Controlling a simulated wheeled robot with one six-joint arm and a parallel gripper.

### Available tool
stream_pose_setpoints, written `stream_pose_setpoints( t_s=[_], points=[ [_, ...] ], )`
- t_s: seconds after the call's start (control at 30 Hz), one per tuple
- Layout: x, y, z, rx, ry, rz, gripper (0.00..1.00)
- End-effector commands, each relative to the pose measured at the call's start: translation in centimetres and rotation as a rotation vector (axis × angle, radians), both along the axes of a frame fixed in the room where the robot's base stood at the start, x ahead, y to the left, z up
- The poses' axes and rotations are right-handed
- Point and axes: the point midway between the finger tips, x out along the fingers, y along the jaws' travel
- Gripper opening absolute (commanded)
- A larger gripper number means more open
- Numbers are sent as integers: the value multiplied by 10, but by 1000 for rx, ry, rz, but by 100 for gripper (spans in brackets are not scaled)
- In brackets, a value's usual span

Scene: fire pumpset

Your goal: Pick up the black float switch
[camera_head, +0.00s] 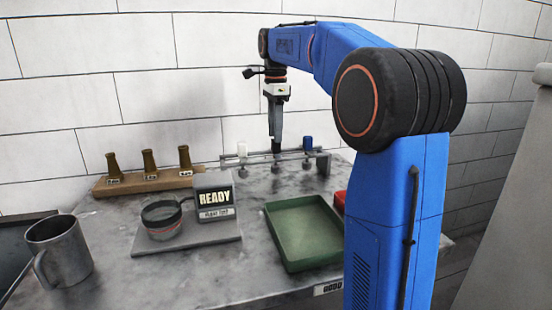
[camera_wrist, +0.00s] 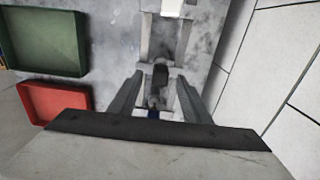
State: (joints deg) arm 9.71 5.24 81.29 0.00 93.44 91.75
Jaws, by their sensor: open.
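The black float switch (camera_head: 276,146) stands in the middle of a grey rack (camera_head: 316,158) at the back of the table, between a white one (camera_head: 242,149) and a blue one (camera_head: 308,143). My gripper (camera_head: 275,135) points down right over the black switch. In the wrist view, the two fingers of my gripper (camera_wrist: 159,80) are apart, with the black switch (camera_wrist: 160,74) between them. I cannot tell whether either finger touches it. The white switch (camera_wrist: 172,8) is at the top edge, and the blue one (camera_wrist: 153,113) is partly hidden near the gripper's base.
A green tray (camera_head: 306,265) lies in front of the rack, with a red tray (camera_head: 340,197) mostly hidden behind my arm. A READY display (camera_head: 213,181), a glass vessel (camera_head: 162,230), a metal mug (camera_head: 59,264) and a wooden block (camera_head: 130,187) with brown pieces stand left. A wall is behind.

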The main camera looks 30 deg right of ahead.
Motion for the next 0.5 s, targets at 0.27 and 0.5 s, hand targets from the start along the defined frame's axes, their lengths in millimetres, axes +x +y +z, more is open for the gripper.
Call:
stream_pose_setpoints(
  t_s=[0.27, 0.5],
  points=[
    [0, -3, -36, 0, 2, 0, 44],
    [0, -3, -42, 0, 0, 0, 44]
  ],
)
